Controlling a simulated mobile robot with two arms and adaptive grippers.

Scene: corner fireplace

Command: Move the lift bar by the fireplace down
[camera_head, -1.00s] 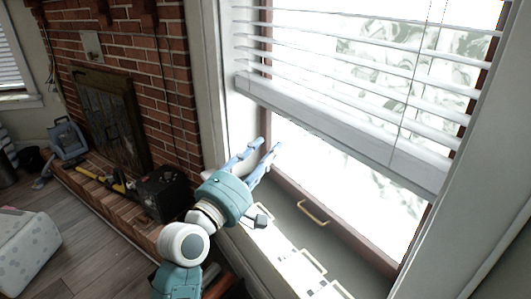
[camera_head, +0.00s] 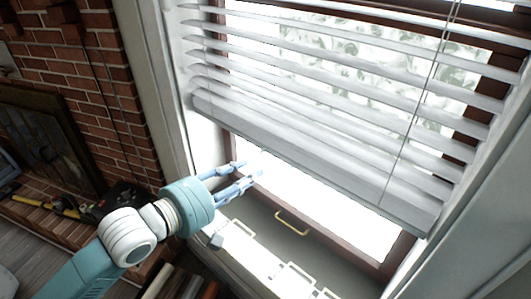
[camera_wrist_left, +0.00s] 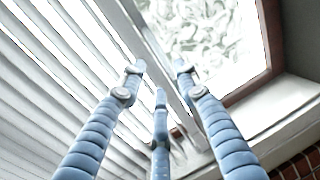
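The lift bar (camera_head: 315,163) is the thick white bottom rail of the window blind. It hangs partway down the window, above the sill, and slopes down to the right in the head view. My left gripper (camera_head: 249,169) is just below the left part of the bar in that view, with its blue fingers spread and empty. In the left wrist view, the open fingers (camera_wrist_left: 160,75) point toward the bar (camera_wrist_left: 152,48), which runs diagonally behind them. Whether a finger touches the bar cannot be told. My right gripper is not in view.
Blind slats (camera_head: 330,85) are above the bar, with a thin cord (camera_head: 409,140) in front. The window sill below has a brass-coloured handle (camera_head: 291,223) and pale handles. The brick fireplace (camera_head: 112,120) is at the left, with a dark box (camera_head: 122,198) on its hearth.

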